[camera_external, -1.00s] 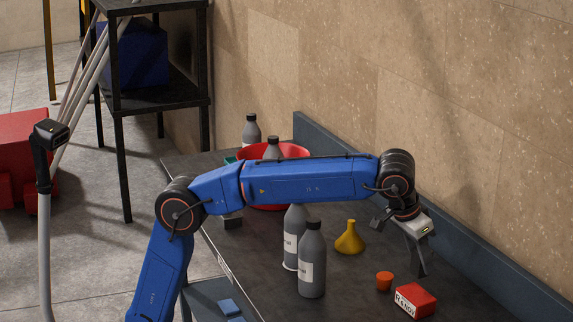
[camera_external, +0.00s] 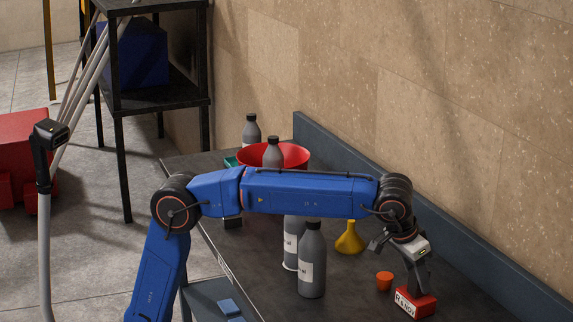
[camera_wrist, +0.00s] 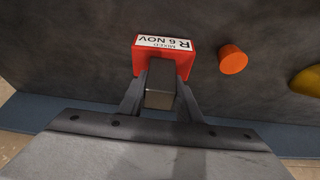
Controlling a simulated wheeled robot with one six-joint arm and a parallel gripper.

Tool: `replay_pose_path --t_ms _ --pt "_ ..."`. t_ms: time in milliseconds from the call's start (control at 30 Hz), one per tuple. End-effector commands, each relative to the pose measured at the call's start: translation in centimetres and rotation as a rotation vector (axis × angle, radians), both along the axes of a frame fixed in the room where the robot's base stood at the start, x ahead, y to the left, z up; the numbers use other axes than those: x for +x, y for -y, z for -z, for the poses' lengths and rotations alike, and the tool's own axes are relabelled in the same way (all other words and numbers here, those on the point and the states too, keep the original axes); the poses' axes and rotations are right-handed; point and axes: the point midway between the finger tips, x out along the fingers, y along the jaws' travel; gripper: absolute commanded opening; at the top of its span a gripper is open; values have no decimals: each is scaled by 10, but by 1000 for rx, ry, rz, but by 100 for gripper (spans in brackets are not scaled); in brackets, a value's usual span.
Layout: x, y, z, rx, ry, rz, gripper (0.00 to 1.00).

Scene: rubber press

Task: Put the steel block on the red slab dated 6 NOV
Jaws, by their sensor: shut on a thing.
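The red slab (camera_external: 424,304) lies on the dark bench at the lower right, with a white label on its front edge. In the wrist view the red slab (camera_wrist: 181,56) shows its label, which reads "MIXED R 6 NOV". My gripper (camera_wrist: 161,85) is shut on the steel block (camera_wrist: 160,90), a grey block between the two fingers. In the external view my gripper (camera_external: 418,288) points down at the slab's top, and the fingers hide the block. The block covers part of the slab in the wrist view. I cannot tell whether they touch.
Grey bottles (camera_external: 312,262) stand further left. A red bowl (camera_external: 290,154) is at the back. A blue-grey upstand (camera_external: 470,256) runs along the wall side.

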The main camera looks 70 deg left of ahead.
Motion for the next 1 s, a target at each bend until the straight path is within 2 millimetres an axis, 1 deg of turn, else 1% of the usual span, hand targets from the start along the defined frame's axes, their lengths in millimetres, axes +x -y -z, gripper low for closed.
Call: replay_pose_path --t_ms 33,67,100,133,433,567,667,1000 --pt "0 0 0 -1 2 0 0" --pt "0 0 1 0 0 0 38" --pt "0 0 1 0 0 0 48" --pt "0 0 1 0 0 0 50" --pt "0 0 0 0 0 0 50" --pt "-3 0 -9 -1 2 0 50" --pt "-8 0 -22 -2 2 1 50" --pt "-33 1 -82 -1 2 2 50"
